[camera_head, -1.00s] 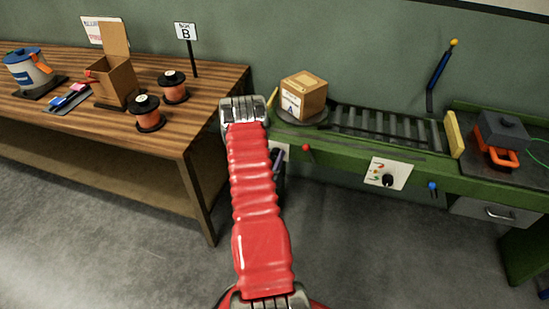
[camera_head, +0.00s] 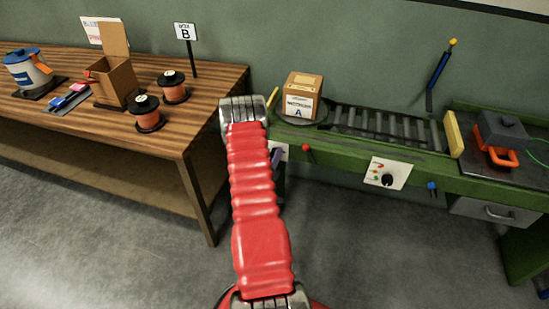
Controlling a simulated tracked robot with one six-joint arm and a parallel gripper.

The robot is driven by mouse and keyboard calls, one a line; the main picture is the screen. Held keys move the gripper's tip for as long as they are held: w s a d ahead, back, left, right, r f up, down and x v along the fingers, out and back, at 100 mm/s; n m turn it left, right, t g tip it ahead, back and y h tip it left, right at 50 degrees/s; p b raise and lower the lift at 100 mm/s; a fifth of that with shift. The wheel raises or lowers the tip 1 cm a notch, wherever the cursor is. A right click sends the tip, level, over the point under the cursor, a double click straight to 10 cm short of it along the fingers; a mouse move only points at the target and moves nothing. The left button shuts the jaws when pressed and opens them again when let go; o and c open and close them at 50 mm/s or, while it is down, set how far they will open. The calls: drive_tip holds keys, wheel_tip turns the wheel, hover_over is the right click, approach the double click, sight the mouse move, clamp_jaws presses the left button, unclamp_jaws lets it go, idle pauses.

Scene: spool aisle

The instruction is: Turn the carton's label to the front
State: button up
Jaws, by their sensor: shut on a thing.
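The carton (camera_head: 299,95) is a tan cardboard box on a dark round turntable (camera_head: 316,121) at the left end of the green conveyor. Its white label (camera_head: 299,107), marked A, faces the front, toward me, almost squarely. My red arm rises through the middle of the view. My gripper (camera_head: 277,158) shows only as a small dark bluish part behind the arm, by a white plate (camera_head: 284,150) on the conveyor's front left. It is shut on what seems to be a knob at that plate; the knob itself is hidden. The gripper is below the carton, apart from it.
A wooden table (camera_head: 215,95) on the left bears an open box (camera_head: 112,82), two spools (camera_head: 147,112) and a bucket (camera_head: 28,70). Sign B (camera_head: 185,32) stands behind. Rollers (camera_head: 385,125) run right of the turntable to a yellow stop (camera_head: 453,133). A control panel (camera_head: 388,173) is on the front.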

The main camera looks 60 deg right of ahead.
drive_tip(key=shift+w+a+f, duration=0.1)
drive_tip(key=shift+w+a, duration=0.05)
drive_tip(key=shift+w, duration=0.1)
drive_tip(key=o, duration=0.7)
drive_tip(key=shift+c, duration=0.2)
drive_tip(key=o, duration=0.4)
drive_tip(key=shift+s, duration=0.1)
drive_tip(key=a, duration=0.4)
drive_tip(key=s+a, duration=0.1)
drive_tip(key=a, duration=0.4)
drive_tip(key=s+a, duration=0.1)
drive_tip(key=a, duration=0.3)
drive_tip(key=shift+s+a, duration=0.1)
drive_tip(key=shift+a, duration=0.15)
